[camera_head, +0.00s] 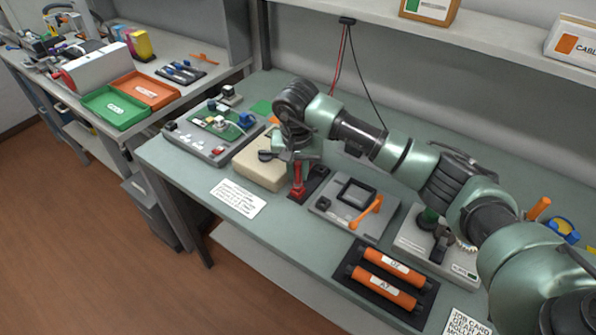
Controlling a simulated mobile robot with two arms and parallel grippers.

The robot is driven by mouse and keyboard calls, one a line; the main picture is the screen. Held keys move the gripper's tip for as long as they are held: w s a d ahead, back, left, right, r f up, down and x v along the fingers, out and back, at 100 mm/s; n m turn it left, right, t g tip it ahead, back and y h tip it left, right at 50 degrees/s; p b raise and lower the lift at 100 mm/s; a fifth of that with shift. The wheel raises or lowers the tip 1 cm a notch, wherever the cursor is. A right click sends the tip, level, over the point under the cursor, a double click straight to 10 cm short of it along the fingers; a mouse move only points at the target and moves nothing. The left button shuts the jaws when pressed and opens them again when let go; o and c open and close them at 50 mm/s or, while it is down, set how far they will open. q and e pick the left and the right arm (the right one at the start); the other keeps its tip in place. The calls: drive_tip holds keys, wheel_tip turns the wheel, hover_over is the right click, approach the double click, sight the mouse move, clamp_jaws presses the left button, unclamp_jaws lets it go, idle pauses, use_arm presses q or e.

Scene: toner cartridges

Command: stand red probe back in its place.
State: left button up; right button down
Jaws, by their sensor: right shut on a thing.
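The red probe (298,178) is upright below my right gripper (291,157). My right gripper is shut on its upper part, and the fingers hide its top. The probe's lower end is at the dark stand (317,178) on the workbench. I cannot tell whether the lower end is seated in the stand or just above it. My left gripper is not in view.
A beige block (258,164) lies just left of the probe, and a grey fixture with an orange lever (367,214) is to its right. Orange cartridges (387,279) lie in a dark tray at the front. Red and black cables (340,62) hang from the shelf behind.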

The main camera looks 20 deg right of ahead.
sight(298, 164)
drive_tip(key=shift+f+b, duration=0.7)
drive_tip(key=shift+f, duration=0.05)
idle(0.6)
drive_tip(key=c, duration=1.2)
unclamp_jaws()
drive_tip(key=shift+r, duration=0.1)
drive_tip(key=r, duration=0.2)
drive_tip(key=r+b, duration=0.1)
drive_tip(key=r, duration=0.2)
drive_tip(key=s+r, duration=0.1)
drive_tip(key=r, duration=0.1)
drive_tip(key=shift+s+a+r+b, duration=0.1)
drive_tip(key=shift+a+r+b, duration=0.15)
drive_tip(key=shift+b, duration=0.05)
drive_tip(key=shift+r, duration=0.1)
